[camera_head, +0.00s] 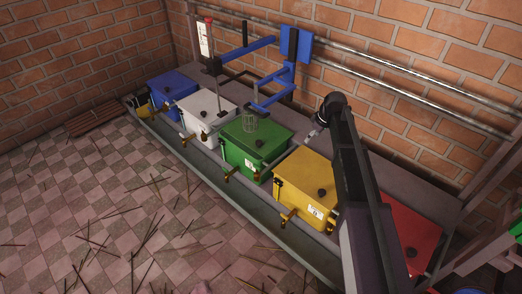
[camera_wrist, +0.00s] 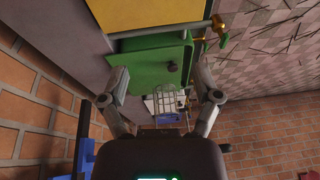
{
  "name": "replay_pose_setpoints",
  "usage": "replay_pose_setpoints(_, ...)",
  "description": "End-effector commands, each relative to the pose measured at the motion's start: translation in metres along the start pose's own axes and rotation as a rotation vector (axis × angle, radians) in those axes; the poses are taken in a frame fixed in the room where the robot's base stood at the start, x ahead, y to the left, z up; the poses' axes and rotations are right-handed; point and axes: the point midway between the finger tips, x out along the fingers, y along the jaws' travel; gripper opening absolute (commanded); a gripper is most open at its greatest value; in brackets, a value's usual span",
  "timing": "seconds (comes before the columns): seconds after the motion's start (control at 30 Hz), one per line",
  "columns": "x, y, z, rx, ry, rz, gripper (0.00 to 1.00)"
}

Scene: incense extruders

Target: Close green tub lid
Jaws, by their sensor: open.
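The green tub (camera_head: 238,158) stands in the row between the white and yellow tubs in the head view. Its green lid (camera_head: 270,131) with a dark knob (camera_head: 260,143) lies about flat over the tub; I cannot tell whether it is fully seated. The wrist view shows the green lid (camera_wrist: 150,65) beyond my fingers, with its knob (camera_wrist: 172,67). My gripper (camera_wrist: 163,88) is open, with nothing held between its fingers. In the head view my gripper (camera_head: 318,130) is above and to the right of the green tub, partly hidden by my arm.
A wire basket (camera_head: 250,122) is at the green lid's far edge, near a blue jointed arm (camera_head: 270,101). Blue (camera_head: 172,84), white (camera_head: 208,103), yellow (camera_head: 306,178) and red (camera_head: 412,232) tubs stand alongside. Metal pipes (camera_head: 400,88) run along the brick wall. Sticks litter the tiled floor (camera_head: 130,190).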

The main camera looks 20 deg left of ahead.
Motion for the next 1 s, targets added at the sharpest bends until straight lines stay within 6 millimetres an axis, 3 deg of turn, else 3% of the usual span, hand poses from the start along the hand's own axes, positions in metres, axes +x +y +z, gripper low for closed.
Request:
replay_pose_setpoints(0.03, 0.024, 0.004, -0.006, -0.026, 0.006, -0.004, 0.81)
replay_pose_setpoints(0.5, 0.123, 0.011, -0.061, -0.251, 0.066, -0.031, 0.81)
replay_pose_setpoints(0.7, 0.141, 0.01, -0.073, -0.299, 0.079, -0.036, 0.81)
replay_pose_setpoints(1.0, 0.143, 0.009, -0.076, -0.312, 0.083, -0.037, 0.81)
